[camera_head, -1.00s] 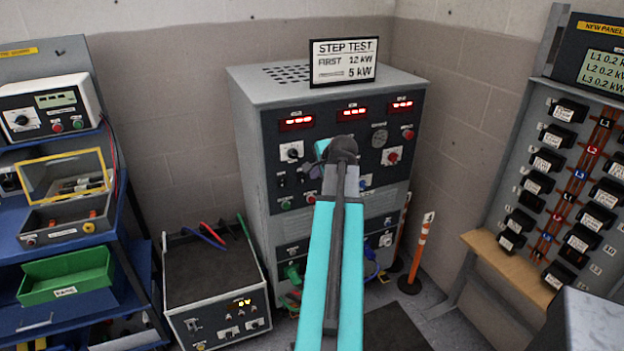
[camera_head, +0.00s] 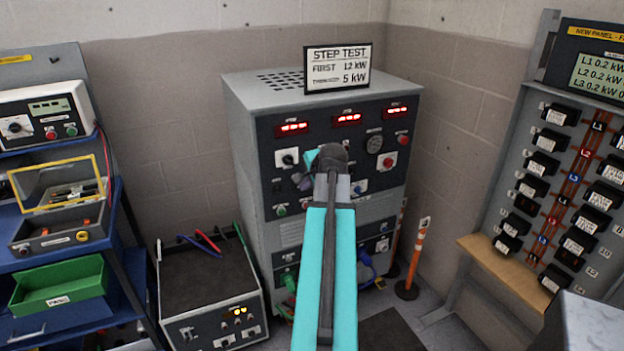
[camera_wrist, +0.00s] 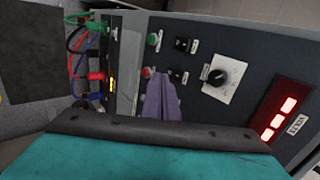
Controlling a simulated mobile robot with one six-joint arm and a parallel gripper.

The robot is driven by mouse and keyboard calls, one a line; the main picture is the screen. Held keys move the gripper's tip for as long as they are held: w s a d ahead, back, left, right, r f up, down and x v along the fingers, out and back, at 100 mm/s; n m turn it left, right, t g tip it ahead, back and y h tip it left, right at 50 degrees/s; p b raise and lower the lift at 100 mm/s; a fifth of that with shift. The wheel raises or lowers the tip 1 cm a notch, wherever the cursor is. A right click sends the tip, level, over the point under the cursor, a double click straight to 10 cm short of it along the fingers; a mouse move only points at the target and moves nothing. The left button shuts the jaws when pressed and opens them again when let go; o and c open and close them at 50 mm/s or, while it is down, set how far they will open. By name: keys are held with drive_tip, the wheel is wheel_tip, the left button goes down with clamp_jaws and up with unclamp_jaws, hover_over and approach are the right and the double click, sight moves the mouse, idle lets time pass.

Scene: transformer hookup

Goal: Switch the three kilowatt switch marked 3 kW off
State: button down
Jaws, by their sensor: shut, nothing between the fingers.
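The grey cabinet (camera_head: 245,150) has a dark front with buttons, a knob and small switches. In the wrist view two small black switches, one (camera_wrist: 181,44) farther from my gripper and one (camera_wrist: 176,76) close beside its fingertips, sit between the buttons and the black knob (camera_wrist: 216,77). Their labels are too small to read, so I cannot tell which is marked 3 kW, nor their positions. My gripper (camera_wrist: 160,82) is shut and empty, its purple fingers at the panel by a red button (camera_wrist: 148,72). Contact cannot be told. In the head view my gripper (camera_head: 303,183) is partly behind my wrist.
A grey unit (camera_head: 205,290) with small switches and leads stands on the floor at left. Shelves (camera_head: 120,235) stand far left. A breaker panel (camera_head: 500,190) stands right. An orange post (camera_head: 418,255) is near the cabinet's right side.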

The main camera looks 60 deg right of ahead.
drive_tip(key=w+a+f+n+g+y, duration=0.2)
drive_tip(key=w+a+f+n, duration=0.25)
drive_tip(key=a+f, duration=0.85)
drive_tip(key=w+a+f+n+g+y, duration=0.1)
drive_tip(key=w+a+f+n+y, duration=0.4)
drive_tip(key=a+f, duration=0.75)
drive_tip(key=s+a+f+n+g, duration=0.3)
drive_tip(key=a+f+n+g, duration=0.15)
drive_tip(key=a+f, duration=1.15)
drive_tip(key=s+a+f+n+g+h, duration=0.1)
drive_tip(key=s+a+f+n+g, duration=0.1)
drive_tip(key=s+a+f+n, duration=0.3)
drive_tip(key=s+a+f+n+g+h, duration=0.1)
drive_tip(key=s+a+f+n+g, duration=0.2)
drive_tip(key=s+a, duration=1.1)
drive_tip(key=s+f+n, duration=0.2)
drive_tip(key=s+f, duration=0.1)
drive_tip(key=shift+s+a+f, duration=0.15)
drive_tip(key=shift+a+f, duration=0.05)
drive_tip(key=shift+a, duration=0.1)
drive_tip(key=shift+a+g, duration=0.1)
drive_tip(key=shift+g, duration=0.15)
